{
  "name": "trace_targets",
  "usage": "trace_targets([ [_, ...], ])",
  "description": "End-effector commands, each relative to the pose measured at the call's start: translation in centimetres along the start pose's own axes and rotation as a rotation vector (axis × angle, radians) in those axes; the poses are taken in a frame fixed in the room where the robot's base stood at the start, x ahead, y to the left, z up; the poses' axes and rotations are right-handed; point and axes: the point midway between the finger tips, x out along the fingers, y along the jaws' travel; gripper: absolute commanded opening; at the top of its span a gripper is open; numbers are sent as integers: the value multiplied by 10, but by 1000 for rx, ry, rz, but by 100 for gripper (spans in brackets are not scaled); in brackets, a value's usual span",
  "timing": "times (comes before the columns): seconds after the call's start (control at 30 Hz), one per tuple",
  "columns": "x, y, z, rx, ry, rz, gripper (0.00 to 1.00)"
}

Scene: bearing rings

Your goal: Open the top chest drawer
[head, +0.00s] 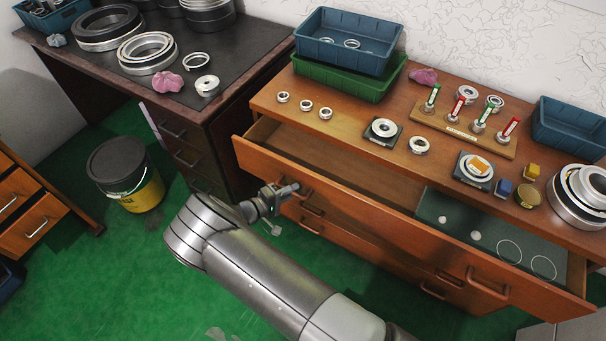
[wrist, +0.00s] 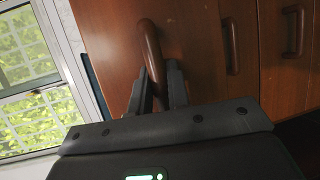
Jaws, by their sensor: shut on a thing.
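The top drawer (head: 370,190) of the wooden chest (head: 262,102) is pulled out, and its inside shows in the head view. It holds a dark green mat with two small pale discs and two thin rings at the right; the left part looks bare. My gripper (head: 292,189) is at the left handle of the drawer front. In the wrist view my gripper (wrist: 160,75) has its two dark fingers shut on the brown curved drawer handle (wrist: 150,45). The drawer's right handle (head: 487,284) is free.
Small rings, stands, a blue tray (head: 350,40) over a green tray (head: 330,75), and another blue tray (head: 571,126) stand on the chest top. Lower drawers (head: 310,228) sit below the open one.

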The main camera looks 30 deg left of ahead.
Motion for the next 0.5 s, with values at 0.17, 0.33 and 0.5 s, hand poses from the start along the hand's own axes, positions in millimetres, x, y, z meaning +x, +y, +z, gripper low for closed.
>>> trace_targets([
  [0.17,-44,-10,18,-3,3,-2,0],
  [0.33,-70,-16,28,-1,2,-2,0],
  [0.5,-83,-19,34,-1,1,-3,0],
])
